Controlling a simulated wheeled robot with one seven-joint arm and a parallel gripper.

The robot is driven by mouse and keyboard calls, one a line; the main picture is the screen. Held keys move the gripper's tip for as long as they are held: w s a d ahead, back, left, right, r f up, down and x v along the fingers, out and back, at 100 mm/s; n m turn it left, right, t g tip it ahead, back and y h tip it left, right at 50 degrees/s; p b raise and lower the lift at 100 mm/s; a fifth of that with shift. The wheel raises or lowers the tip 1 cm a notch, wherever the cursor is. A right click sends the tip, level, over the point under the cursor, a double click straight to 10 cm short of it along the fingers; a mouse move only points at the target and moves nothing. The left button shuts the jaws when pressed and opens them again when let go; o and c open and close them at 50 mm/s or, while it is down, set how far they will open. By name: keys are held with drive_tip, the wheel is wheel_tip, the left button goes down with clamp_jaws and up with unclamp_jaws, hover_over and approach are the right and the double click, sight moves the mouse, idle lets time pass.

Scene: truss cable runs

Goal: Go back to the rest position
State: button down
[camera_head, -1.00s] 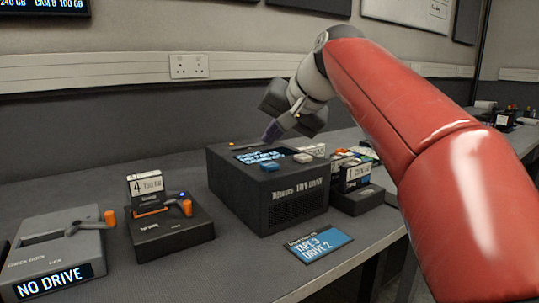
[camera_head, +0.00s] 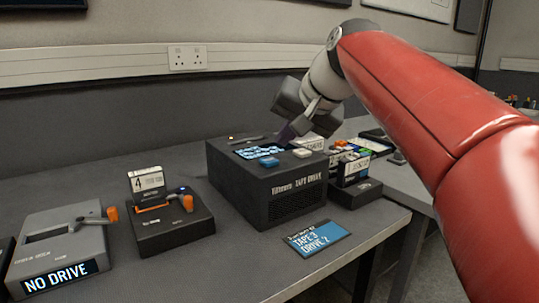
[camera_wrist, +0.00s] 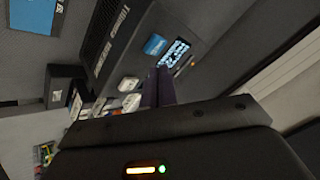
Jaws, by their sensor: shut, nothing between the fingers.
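My gripper (camera_head: 287,135) is shut and empty, hanging tilted above the right back part of the black tape drive box (camera_head: 297,200). In the wrist view its dark purple fingers (camera_wrist: 158,88) are together, in front of the box's top. The box has a lit blue-and-white screen (camera_head: 262,151), a blue button (camera_head: 269,162) and pale buttons (camera_head: 302,153) on top. I cannot tell whether the fingertips touch the box. My red arm reaches in from the right.
A card reading "TAPE 3 DRIVE 2" (camera_head: 317,238) lies in front of the box. A tape rack (camera_head: 352,185) stands right of it. Left are a dock (camera_head: 165,226) holding a tape marked 4 (camera_head: 148,184) and a grey unit reading "NO DRIVE" (camera_head: 62,245). The wall is behind.

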drive_tip(key=s+d+f+h, duration=0.1)
drive_tip(key=s+d+f, duration=0.3)
drive_tip(key=s+f, duration=0.3)
drive_tip(key=s+d+f+g+h, duration=0.1)
drive_tip(key=s+d+f, duration=0.3)
drive_tip(key=s+f, duration=0.4)
drive_tip(key=s+d+f+n+h, duration=0.1)
drive_tip(key=s+d+f+h, duration=0.2)
drive_tip(key=s+f, duration=0.5)
wheel_tip(320, 180, down, 5)
drive_tip(key=shift+d+r, duration=0.15)
drive_tip(key=shift+d, duration=0.5)
drive_tip(key=shift+s, duration=0.1)
